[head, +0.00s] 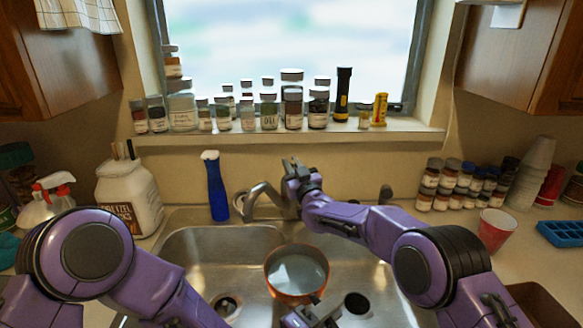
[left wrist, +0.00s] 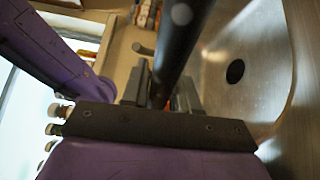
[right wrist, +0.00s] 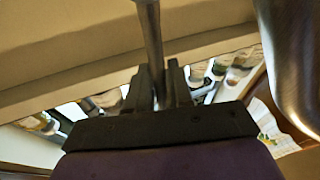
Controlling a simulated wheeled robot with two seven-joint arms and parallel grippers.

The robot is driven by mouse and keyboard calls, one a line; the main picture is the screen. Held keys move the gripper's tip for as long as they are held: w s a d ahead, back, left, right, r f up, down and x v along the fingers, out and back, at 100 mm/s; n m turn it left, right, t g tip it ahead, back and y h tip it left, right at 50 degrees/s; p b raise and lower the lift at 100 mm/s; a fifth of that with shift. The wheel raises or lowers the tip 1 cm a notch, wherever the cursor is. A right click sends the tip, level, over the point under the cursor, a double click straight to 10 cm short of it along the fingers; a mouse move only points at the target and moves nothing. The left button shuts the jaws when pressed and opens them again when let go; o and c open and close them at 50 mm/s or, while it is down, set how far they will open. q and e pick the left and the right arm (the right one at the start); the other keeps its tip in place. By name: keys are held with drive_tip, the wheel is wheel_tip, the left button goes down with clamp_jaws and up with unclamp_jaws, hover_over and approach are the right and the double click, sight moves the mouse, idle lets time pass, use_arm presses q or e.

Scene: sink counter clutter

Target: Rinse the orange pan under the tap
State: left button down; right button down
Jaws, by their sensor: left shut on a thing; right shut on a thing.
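The orange pan (head: 271,283) is upright and roughly level over the middle of the double sink, in front of the tap (head: 262,192). Its inside is pale grey-blue; I cannot tell whether it holds water. My left gripper (head: 314,314) is shut on the pan's dark handle (left wrist: 185,40), at the bottom of the head view. My right gripper (head: 297,172) is at the tap behind the pan, shut on a grey metal rod of it (right wrist: 152,35). The arm hides part of the tap. No water stream is clear to see.
The steel sink (head: 185,245) has two basins with dark drains. A blue bottle (head: 217,190) and a white jug (head: 130,197) stand left of the tap. Stacked spice jars (head: 450,185) and a red cup (head: 495,230) stand right. Jars line the window sill (head: 230,137).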

drive_tip(key=shift+f, duration=0.1)
drive_tip(key=c, duration=1.1)
unclamp_jaws()
drive_tip(key=shift+s, duration=0.1)
drive_tip(key=v, duration=0.7)
drive_tip(key=shift+s+d, duration=0.1)
